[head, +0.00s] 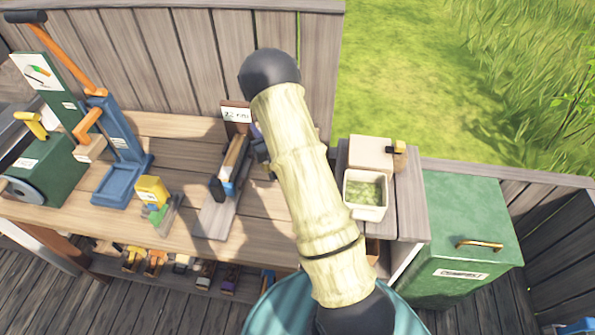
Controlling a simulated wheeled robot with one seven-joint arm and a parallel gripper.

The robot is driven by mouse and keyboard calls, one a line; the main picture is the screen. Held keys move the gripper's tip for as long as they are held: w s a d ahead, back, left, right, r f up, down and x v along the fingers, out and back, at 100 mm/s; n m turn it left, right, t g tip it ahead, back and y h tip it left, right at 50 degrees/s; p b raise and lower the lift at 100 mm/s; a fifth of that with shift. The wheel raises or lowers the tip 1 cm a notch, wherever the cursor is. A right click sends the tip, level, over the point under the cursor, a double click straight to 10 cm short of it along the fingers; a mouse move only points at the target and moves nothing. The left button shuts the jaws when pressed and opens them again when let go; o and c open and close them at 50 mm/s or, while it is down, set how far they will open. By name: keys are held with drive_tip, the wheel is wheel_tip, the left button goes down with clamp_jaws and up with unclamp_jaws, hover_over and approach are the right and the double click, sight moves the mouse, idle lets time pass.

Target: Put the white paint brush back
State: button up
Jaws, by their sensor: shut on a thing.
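My bamboo-like arm fills the middle of the head view. Dark parts that look like my gripper (262,152) show at its left edge, above the workbench. The arm covers most of the gripper. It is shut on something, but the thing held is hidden. I cannot pick out the white paint brush for certain. Several small items with coloured ends stand in a row on the shelf under the bench, among them a whitish one (181,263), too small to identify.
On the workbench (185,125) stand a blue upright press (121,160), a green machine (48,170), a yellow-topped block (151,190) and a blue-and-wood tool (234,165). At right are a pale container (365,212), a tan box (371,153) and a green compost bin (465,225).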

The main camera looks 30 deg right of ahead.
drive_tip(key=d+r+n+y+b, duration=0.1)
drive_tip(key=d+r+b, duration=0.3)
drive_tip(key=d, duration=0.7)
drive_tip(key=shift+w+n+y, duration=0.3)
drive_tip(key=shift+w+y, duration=0.05)
drive_tip(key=shift+y, duration=0.35)
drive_tip(key=shift+f+p, duration=0.35)
drive_tip(key=shift+f, duration=2.7)
drive_tip(key=shift+f+p, duration=0.35)
drive_tip(key=shift+f, duration=1.65)
